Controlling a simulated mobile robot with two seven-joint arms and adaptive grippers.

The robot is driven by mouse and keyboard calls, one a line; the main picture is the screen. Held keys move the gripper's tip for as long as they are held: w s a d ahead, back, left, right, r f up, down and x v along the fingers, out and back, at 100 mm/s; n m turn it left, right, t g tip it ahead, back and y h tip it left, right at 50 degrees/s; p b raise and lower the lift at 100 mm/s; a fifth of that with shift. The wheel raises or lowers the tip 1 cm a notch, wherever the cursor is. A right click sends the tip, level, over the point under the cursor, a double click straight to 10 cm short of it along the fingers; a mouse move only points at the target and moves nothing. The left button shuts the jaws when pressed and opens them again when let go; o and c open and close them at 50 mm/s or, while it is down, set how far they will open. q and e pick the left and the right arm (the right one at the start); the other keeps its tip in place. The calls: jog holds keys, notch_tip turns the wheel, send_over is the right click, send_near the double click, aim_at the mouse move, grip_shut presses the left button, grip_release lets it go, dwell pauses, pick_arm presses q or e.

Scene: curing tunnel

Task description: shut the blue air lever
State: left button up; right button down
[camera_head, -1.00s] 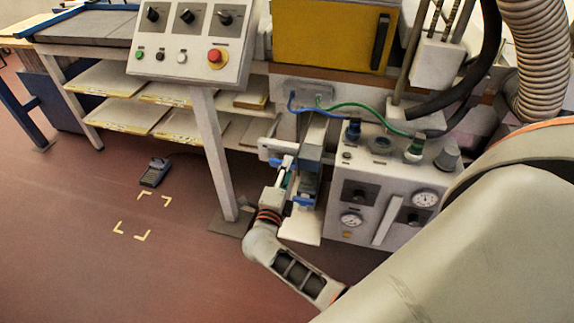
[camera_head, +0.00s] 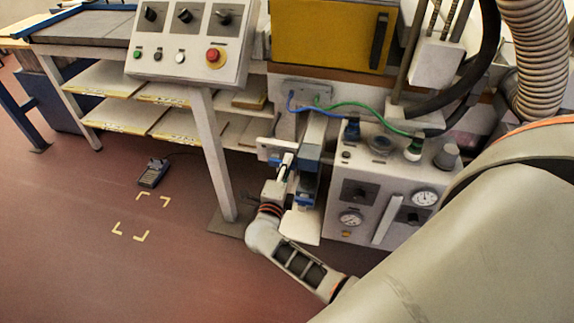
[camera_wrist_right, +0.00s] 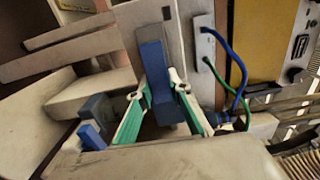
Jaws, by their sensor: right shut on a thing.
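The blue air lever (camera_wrist_right: 153,72) stands upright in the right wrist view. My right gripper (camera_wrist_right: 158,95) has its two green-padded fingers either side of it, shut on it. The lever's lower end runs down between the fingers. In the head view my right gripper (camera_head: 284,168) is beside the narrow grey upright at the left of the control box, and small blue parts show around it. The fingers hide much of the lever there. My left gripper is not in view.
A white control box (camera_head: 366,215) with gauges and knobs stands just right of the gripper. Blue and green hoses (camera_head: 350,106) run above it. A slanted button panel (camera_head: 186,50) on a post is at the upper left. The red floor at left is mostly clear, with a foot pedal (camera_head: 153,174).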

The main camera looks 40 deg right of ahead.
jog(key=shift+f+m+b, duration=0.7)
jog(key=shift+m+b, duration=0.2)
jog(key=shift+m, duration=0.2)
pick_arm(q)
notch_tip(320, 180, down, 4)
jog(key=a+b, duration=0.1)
jog(key=b, duration=0.2)
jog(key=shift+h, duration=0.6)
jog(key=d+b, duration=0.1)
jog(key=b, duration=0.1)
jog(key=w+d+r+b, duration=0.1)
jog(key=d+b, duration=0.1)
jog(key=b, duration=0.1)
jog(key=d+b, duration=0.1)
jog(key=b, duration=0.2)
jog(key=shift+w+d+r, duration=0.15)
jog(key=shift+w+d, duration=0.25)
pick_arm(e)
jog(key=w+a+f+m, duration=0.1)
jog(key=m, duration=0.4)
jog(key=w+a+f+m, duration=0.1)
jog(key=m, duration=0.4)
jog(key=w+a+f+m, duration=0.1)
jog(key=m, duration=0.4)
jog(key=shift+w+f+m, duration=0.1)
jog(key=shift+w+m, duration=0.15)
jog(key=shift+m, duration=0.15)
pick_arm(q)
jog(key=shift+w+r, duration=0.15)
